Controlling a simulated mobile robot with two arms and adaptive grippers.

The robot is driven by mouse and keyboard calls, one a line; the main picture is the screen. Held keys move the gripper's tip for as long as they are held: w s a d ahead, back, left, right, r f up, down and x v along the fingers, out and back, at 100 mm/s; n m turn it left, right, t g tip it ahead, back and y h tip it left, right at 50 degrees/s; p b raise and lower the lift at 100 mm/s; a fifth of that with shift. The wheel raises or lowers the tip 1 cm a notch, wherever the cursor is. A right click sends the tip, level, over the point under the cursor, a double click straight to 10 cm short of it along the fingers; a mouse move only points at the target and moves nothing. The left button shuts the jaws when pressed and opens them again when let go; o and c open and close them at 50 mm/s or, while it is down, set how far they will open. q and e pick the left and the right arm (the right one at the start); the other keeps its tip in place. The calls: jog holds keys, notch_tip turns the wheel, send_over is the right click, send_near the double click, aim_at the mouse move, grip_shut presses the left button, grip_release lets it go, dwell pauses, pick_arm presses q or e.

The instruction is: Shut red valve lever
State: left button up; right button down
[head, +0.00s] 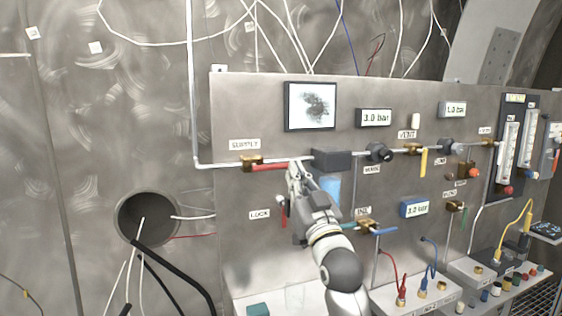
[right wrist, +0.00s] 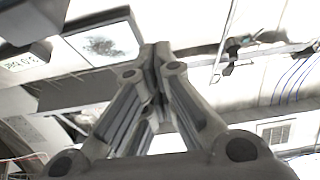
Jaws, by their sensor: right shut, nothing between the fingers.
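The red valve lever (head: 270,167) shows in the head view. It lies about level along the pipe, running right from the brass valve (head: 251,161) under the SUPPLY label. My right gripper (head: 294,168) is shut and empty, with its tips at the lever's right end. I cannot tell whether they touch it. In the right wrist view the shut fingers (right wrist: 157,58) meet at their tips, and I cannot make out the lever there. My left gripper is out of view.
The steel panel (head: 240,115) carries a dark-framed screen (head: 310,106), a dark grey block (head: 331,159) on the pipe, a yellow lever (head: 424,162) and a blue lever (head: 383,230). A small red part (head: 284,213) sits by the LOCK label. Cables hang at left.

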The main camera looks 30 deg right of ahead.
jog(key=shift+d+r, duration=0.1)
jog(key=shift+r, duration=0.05)
jog(key=shift+r, duration=0.1)
notch_tip(320, 180, up, 5)
jog(key=p, duration=0.5)
send_over(270, 166)
jog(key=s+d, duration=0.1)
jog(key=s, duration=0.3)
jog(key=shift+w+d+f+p, duration=0.1)
jog(key=shift+w+f+p, duration=0.15)
jog(key=shift+f, duration=0.8)
jog(key=shift+w+d+f+p, duration=0.1)
jog(key=shift+w+f, duration=0.15)
jog(key=shift+f, duration=0.75)
